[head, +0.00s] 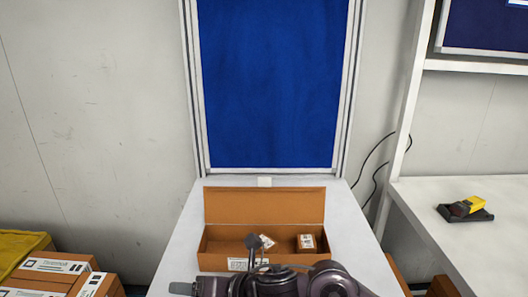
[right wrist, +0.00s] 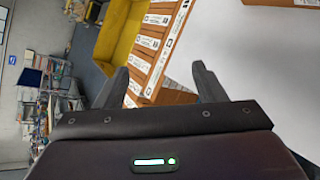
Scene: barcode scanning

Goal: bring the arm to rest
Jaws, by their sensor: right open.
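My right arm lies across the bottom middle of the head view, in front of the open brown box (head: 264,205) on the white table. Beyond the fingers are stacked brown cartons and the white table edge. My left gripper is in neither view.
Two small packages, one white (head: 267,241) and one brown (head: 306,242), lie in the box. A yellow and black scanner (head: 468,207) rests on the right-hand table. Labelled cartons (head: 52,266) stand at lower left. The table right of the box is clear.

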